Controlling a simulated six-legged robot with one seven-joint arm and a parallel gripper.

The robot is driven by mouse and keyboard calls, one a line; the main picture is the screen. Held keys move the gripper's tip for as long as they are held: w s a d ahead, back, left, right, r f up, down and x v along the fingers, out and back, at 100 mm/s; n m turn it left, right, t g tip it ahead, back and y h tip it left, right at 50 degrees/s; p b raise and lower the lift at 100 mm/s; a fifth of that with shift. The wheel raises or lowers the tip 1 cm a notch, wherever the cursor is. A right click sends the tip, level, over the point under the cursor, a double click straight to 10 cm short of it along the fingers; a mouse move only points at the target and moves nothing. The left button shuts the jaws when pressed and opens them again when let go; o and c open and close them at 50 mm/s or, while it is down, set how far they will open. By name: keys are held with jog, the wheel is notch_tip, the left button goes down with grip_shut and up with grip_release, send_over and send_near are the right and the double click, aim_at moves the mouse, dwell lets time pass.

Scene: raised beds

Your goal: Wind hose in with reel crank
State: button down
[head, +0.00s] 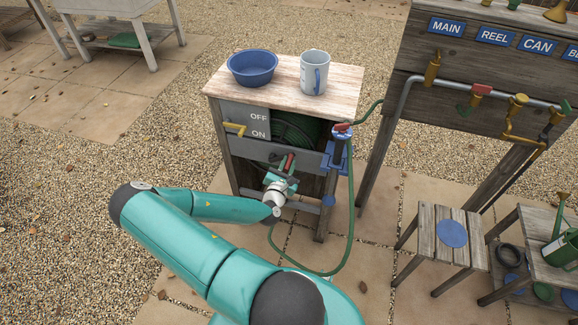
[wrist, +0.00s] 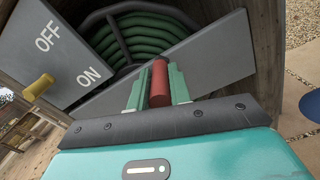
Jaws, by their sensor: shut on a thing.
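The hose reel sits in a wooden cabinet, with green hose (head: 295,128) coiled inside behind grey panels; the coil (wrist: 140,42) also shows in the wrist view. My gripper (head: 287,163) is at the cabinet's front. In the wrist view its two green fingers are shut on the red crank handle (wrist: 159,84), one on each side. The rest of the crank is mostly hidden. A length of green hose (head: 351,200) hangs from a blue guide (head: 336,158) on the cabinet's right side and loops over the paving.
A yellow lever (head: 236,129) is beside the OFF/ON panel, near ON. A blue bowl (head: 252,67) and a grey mug (head: 314,72) stand on the cabinet top. A tap board (head: 480,60), a slatted stool (head: 440,225) and a bench with a watering can (head: 565,248) are on the right.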

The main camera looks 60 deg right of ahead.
jog(key=w+a+r+n, duration=0.1)
jog(key=w+r+n, duration=0.3)
jog(key=w, duration=0.3)
jog(key=shift+w+a+n, duration=0.15)
jog(key=shift+w+n, duration=0.05)
jog(key=shift+n, duration=0.4)
dwell(0.4)
jog(key=c, duration=1.3)
grip_release()
